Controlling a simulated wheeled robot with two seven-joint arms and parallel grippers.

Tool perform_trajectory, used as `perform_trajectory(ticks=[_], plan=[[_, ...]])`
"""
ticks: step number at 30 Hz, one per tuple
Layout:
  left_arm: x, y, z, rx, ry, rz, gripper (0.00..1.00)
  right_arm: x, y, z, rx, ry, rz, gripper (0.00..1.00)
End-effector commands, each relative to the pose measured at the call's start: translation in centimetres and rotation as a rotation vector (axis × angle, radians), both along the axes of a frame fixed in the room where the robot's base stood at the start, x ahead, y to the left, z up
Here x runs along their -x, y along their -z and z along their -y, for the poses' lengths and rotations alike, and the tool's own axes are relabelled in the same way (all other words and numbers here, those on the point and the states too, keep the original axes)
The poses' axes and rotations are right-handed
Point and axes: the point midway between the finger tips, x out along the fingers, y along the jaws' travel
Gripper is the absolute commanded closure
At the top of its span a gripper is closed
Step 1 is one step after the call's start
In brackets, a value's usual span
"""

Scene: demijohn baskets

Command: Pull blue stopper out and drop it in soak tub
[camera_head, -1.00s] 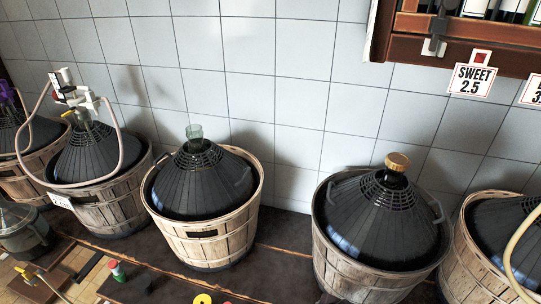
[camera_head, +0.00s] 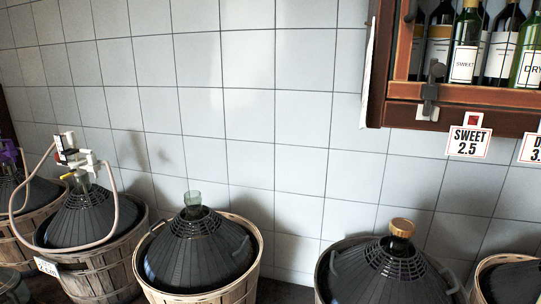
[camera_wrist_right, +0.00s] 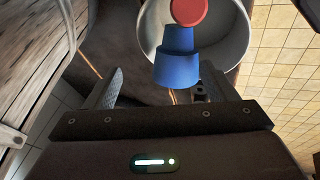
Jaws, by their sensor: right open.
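In the right wrist view, my right gripper (camera_wrist_right: 162,72) is open, with one finger on each side and a gap between them. A stepped blue stopper (camera_wrist_right: 176,58) shows just beyond the fingers, toward the right one. A red disc (camera_wrist_right: 188,12) shows at its far end; I cannot tell if it is part of the stopper. Behind them is a round whitish tub (camera_wrist_right: 236,45), which looks like the soak tub. I cannot tell whether the stopper is inside the tub or above it. My left gripper is not in view.
In the head view, basketed demijohns stand along a tiled wall: one with a tube and valve (camera_head: 82,215), one with an open glass neck (camera_head: 193,200), one with a cork (camera_head: 402,228). A bottle cabinet (camera_head: 455,95) hangs upper right. A wooden basket wall (camera_wrist_right: 30,70) is close left of my right gripper.

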Motion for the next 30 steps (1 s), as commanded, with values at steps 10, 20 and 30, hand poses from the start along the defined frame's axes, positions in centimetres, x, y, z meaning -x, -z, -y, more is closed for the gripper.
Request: perform_trajectory(ticks=[10, 20, 30], plan=[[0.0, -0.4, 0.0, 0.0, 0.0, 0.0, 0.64, 1.6, -3.5, 0.7, 0.0, 0.0, 0.001, 0.21], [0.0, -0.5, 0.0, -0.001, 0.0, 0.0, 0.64, 3.0, -6.9, 1.2, 0.0, 0.001, 0.001, 0.21], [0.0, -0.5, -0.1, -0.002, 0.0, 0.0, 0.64, 3.4, -7.7, 1.4, -0.005, 0.033, -0.005, 0.21]])
